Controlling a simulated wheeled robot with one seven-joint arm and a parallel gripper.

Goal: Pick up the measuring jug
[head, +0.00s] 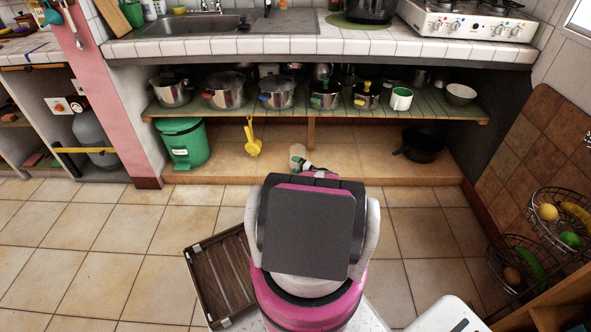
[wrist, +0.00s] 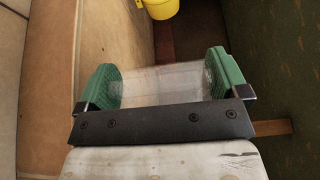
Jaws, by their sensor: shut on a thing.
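The measuring jug (wrist: 163,88) is clear and see-through. In the wrist view it lies between the two green fingertips of my gripper (wrist: 164,76), which press on it from both sides. My arm hides most of the jug there. I cannot tell whether its base touches the surface below.
Several pots stand on the green slatted shelf (head: 440,114) above. A yellow item (head: 252,138) hangs to the left and shows in the wrist view (wrist: 160,8). A green bin (head: 184,143) stands farther left, a black pan (head: 420,146) right. A brown crate (head: 219,275) lies on the floor.

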